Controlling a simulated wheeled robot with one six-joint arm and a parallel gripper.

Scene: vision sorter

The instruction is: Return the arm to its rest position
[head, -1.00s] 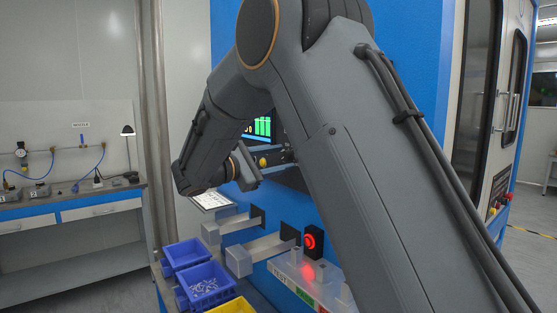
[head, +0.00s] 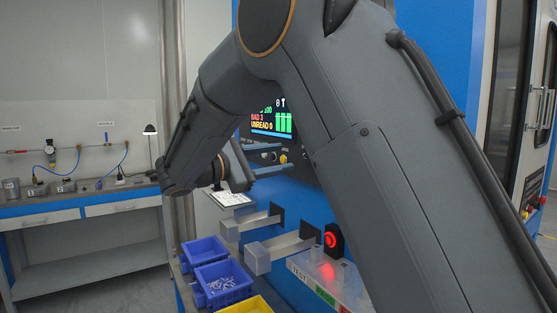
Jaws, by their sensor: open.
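My arm (head: 375,150) fills the middle and right of the head view, raised and bent at the elbow. Its forearm (head: 200,125) slopes down to the left, to the wrist. My gripper (head: 284,156) points right toward the blue machine's panel. Its two fingers are apart, with nothing seen between them except a yellow knob on the panel behind. Whether the fingertips touch the panel cannot be told.
The blue machine (head: 219,75) stands close behind my arm, with a lit screen (head: 271,122). Two grey chutes (head: 285,246) stick out below, near a red-lit button (head: 331,240). Blue bins (head: 204,252) and a yellow bin (head: 247,305) sit low. A workbench (head: 75,212) stands left.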

